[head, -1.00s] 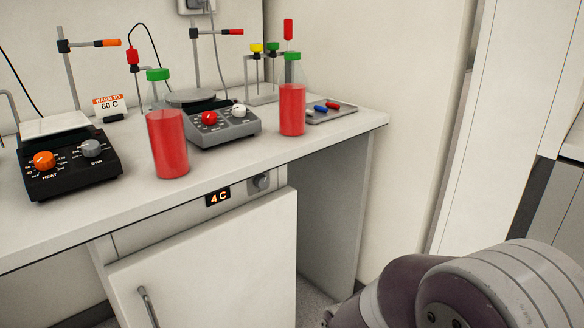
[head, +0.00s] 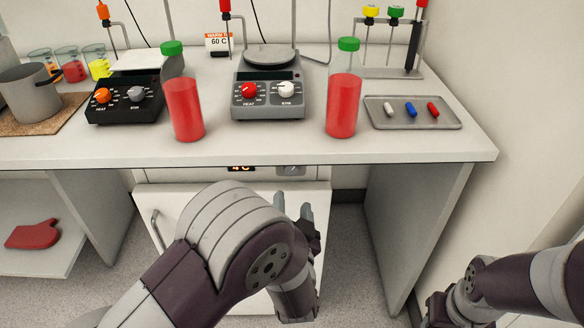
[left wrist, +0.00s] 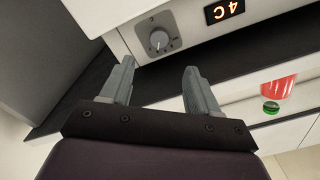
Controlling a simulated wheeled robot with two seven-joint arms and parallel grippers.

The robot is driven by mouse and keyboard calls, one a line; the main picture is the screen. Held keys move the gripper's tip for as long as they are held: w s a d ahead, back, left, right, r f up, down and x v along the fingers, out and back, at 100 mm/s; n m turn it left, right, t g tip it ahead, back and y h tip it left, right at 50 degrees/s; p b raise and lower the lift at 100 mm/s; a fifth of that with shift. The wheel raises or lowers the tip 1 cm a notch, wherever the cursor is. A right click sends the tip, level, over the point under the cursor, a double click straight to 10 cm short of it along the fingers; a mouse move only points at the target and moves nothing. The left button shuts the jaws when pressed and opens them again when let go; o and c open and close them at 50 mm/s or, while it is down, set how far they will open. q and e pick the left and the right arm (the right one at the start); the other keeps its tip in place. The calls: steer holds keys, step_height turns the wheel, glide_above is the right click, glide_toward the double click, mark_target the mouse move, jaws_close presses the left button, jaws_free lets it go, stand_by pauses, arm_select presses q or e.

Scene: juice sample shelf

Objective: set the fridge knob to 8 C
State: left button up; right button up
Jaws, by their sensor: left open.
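My left gripper (head: 294,205) is open and empty, in front of and below the knob. In the left wrist view its two fingers (left wrist: 159,68) point toward the knob panel, apart from the knob.
The counter edge (head: 400,157) overhangs the knob panel. Two red-filled bottles (head: 184,108) (head: 342,105) stand near that edge, with two hotplates (head: 124,98) (head: 269,88) and a capsule tray (head: 413,112). Open floor space lies right of the fridge.

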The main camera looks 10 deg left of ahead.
mark_target(291, 171)
arm_select(q)
steer(key=b+x, duration=0.1)
steer(key=x, duration=0.9)
steer(key=shift+w+f+b, duration=0.15)
steer(key=shift+w+b, duration=0.15)
steer(key=shift+b, duration=0.05)
steer(key=c, duration=1)
